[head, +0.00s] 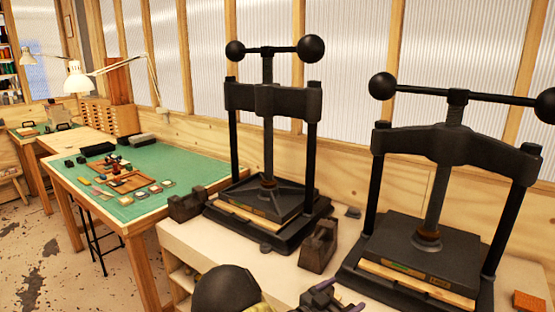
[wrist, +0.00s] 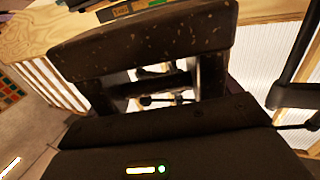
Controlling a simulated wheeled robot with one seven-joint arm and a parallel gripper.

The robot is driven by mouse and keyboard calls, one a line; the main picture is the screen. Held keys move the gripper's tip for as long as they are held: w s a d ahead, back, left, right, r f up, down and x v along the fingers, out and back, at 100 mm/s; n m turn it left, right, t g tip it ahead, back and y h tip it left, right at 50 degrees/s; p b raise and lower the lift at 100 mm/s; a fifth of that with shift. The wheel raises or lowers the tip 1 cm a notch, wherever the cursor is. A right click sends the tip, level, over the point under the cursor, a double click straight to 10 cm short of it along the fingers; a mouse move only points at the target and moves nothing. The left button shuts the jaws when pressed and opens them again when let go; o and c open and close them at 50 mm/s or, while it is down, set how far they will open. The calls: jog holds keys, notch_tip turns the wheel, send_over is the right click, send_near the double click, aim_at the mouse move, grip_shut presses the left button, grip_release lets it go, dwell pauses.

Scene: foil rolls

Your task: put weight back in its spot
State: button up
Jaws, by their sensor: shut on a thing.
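My gripper (head: 325,296) shows only in part at the bottom edge of the head view. In the wrist view it is shut on a dark, speckled weight (wrist: 150,42), which spans the upper middle of that picture close to the camera. The held weight cannot be made out clearly in the head view. Two other dark, notched weights stand on the pale bench: one (head: 186,206) left of the left press, another (head: 319,246) between the two presses. Which spot is the held weight's own cannot be told.
Two black screw presses, left (head: 267,150) and right (head: 445,190), stand on the pale bench (head: 195,243), with boards clamped in them. A reddish block (head: 529,302) is at the lower right. A green-topped table (head: 165,165) with small items stands to the left.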

jog(key=shift+w+f+n+t+y, duration=0.3)
jog(key=shift+f+n+t, duration=0.1)
jog(key=shift+f, duration=0.3)
jog(key=shift+s+a+f+n+t+y, duration=0.1)
jog(key=shift+s+f+n+t+y, duration=0.05)
jog(key=shift+f+n+t+y, duration=0.4)
jog(key=s+a+f+n+t+y, duration=0.1)
jog(key=s+f+n+t+y, duration=0.2)
jog(key=f+y, duration=0.3)
jog(key=s+a+f+n+t+y, duration=0.1)
jog(key=s+f+n+t+y, duration=0.2)
jog(key=f, duration=1.1)
jog(key=shift+s+n+y, duration=0.7)
jog(key=shift+n+y, duration=0.95)
jog(key=shift+y, duration=0.5)
